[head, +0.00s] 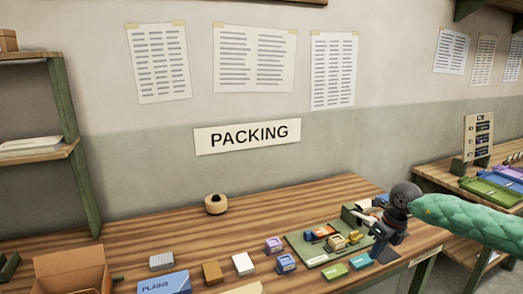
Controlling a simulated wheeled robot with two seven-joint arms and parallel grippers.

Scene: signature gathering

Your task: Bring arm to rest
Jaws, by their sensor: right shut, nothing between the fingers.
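My right gripper (381,251) is dark and points down at the right end of the packing table (325,190). It is shut, with nothing seen between its fingers. The green padded sleeve (465,217) of my right arm comes in from the right edge. The gripper is over or beside the right side of a green tray (304,249) that holds several small coloured pieces. I cannot tell whether it touches the tray. My left gripper is not in view.
Small blocks, a blue box marked PLAINS (165,284) and an open cardboard box (72,262) stand along the table's front. A tape roll (216,204) sits at the back. A second table with coloured folders (492,190) stands at right. The table's back middle is clear.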

